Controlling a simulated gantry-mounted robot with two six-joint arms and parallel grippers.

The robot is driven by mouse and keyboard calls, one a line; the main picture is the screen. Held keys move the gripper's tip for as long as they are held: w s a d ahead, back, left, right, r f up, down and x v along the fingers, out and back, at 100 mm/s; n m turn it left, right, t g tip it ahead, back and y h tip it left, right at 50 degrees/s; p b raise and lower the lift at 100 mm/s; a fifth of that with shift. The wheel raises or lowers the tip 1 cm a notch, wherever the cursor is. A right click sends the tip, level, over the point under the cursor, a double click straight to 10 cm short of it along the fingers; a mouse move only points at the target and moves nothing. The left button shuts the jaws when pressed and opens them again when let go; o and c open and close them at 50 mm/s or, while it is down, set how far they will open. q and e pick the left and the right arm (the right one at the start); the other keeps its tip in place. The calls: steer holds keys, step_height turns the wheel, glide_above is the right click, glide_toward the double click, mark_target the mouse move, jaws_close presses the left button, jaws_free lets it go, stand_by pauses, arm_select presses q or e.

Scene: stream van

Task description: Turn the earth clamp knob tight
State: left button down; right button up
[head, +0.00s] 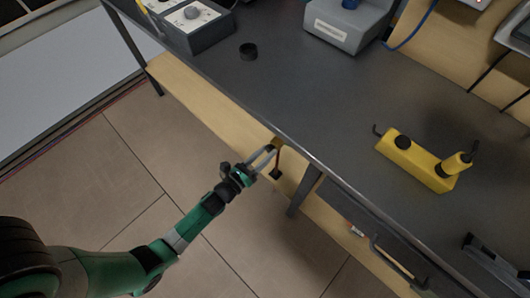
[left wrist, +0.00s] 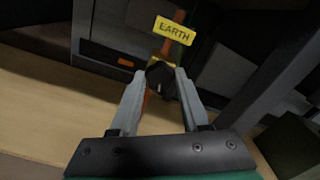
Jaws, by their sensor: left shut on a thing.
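The earth clamp knob (left wrist: 160,75) is a small dark knob with a pale mark, seen in the left wrist view below a yellow EARTH label (left wrist: 174,31). An orange strip runs behind the knob. My left gripper (left wrist: 161,84) has its two grey fingers on either side of the knob and is shut on it. In the head view my left gripper (head: 264,156) is at the front edge of the bench, over a small yellow part (head: 277,143). The knob itself is hard to make out there. My right gripper is not in view.
A bench leg (head: 304,190) stands right of my left gripper. Tiled floor lies below.

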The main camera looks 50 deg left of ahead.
arm_select(q)
steer(key=shift+m, duration=1.1)
steer(key=shift+c, duration=1.9)
jaws_free()
steer(key=s+d+p, duration=0.1)
steer(key=s+p, duration=0.2)
steer(key=s, duration=0.8)
steer(key=shift+s+d, duration=0.25)
steer(key=shift+d, duration=0.05)
